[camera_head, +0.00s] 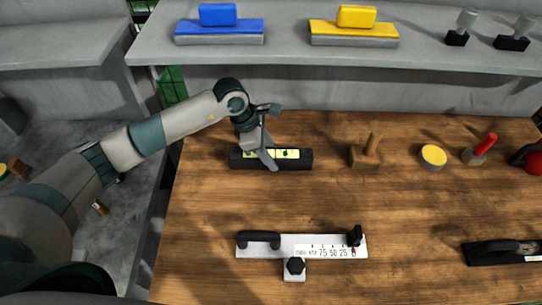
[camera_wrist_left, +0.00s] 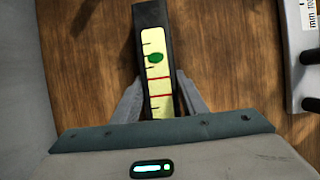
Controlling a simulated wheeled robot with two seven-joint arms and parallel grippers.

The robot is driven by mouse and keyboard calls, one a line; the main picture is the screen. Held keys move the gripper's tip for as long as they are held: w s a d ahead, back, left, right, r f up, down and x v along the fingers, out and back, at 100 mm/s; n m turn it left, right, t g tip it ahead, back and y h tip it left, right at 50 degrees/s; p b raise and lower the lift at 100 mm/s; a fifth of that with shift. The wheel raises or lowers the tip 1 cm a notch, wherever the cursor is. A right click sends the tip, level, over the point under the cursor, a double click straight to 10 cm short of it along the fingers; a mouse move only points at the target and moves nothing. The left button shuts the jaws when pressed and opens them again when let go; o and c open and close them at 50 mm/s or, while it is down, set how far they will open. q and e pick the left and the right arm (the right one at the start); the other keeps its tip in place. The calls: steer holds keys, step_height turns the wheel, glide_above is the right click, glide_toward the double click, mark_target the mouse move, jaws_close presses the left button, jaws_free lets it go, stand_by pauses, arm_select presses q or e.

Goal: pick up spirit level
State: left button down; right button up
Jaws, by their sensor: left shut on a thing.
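The spirit level (camera_head: 297,160) is a black bar with a pale yellow window and a green bubble, lying on the wooden table near its back left. My left gripper (camera_head: 268,160) reaches down over the level's left part and is shut on it. In the left wrist view the level (camera_wrist_left: 153,30) runs between the two fingers of my left gripper (camera_wrist_left: 158,98), which press on its sides. I cannot tell whether the level is lifted off the table. My right gripper is not in view.
A white measuring tool with a black handle (camera_head: 300,245) lies in front of the level. A wooden block with a peg (camera_head: 366,155), a yellow-topped tin (camera_head: 432,156) and a red-handled tool (camera_head: 480,150) stand to the right. A grey shelf (camera_head: 280,50) runs behind.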

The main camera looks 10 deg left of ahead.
mark_target(275, 153)
arm_select(q)
steer(key=shift+r, duration=0.2)
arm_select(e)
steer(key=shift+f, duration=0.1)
